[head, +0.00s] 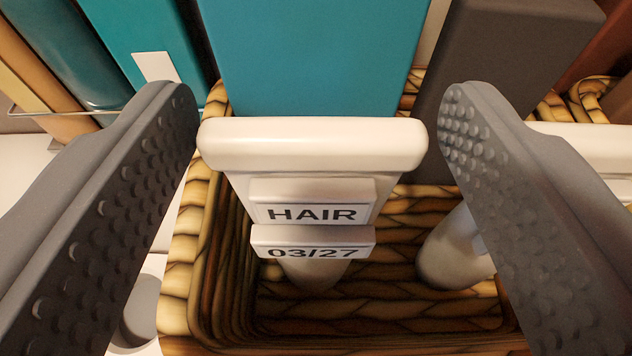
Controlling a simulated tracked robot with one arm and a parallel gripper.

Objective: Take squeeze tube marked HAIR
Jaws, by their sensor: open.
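The white squeeze tube (315,145) marked HAIR, with a 03/27 label below, stands in a wicker drawer (180,285). Its wide flat end is up and its narrower body goes down into the drawer. My gripper (312,115) is open. One studded grey finger is on each side of the tube's wide end, the left close to its left edge and the right close to its right edge. I see a narrow gap on each side, and neither finger clearly touches the tube.
Another white tube or bottle (455,250) stands in the drawer to the right, partly behind my right finger. A teal box (312,55) and a dark grey box (505,60) stand behind. More teal items (140,45) are at upper left.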

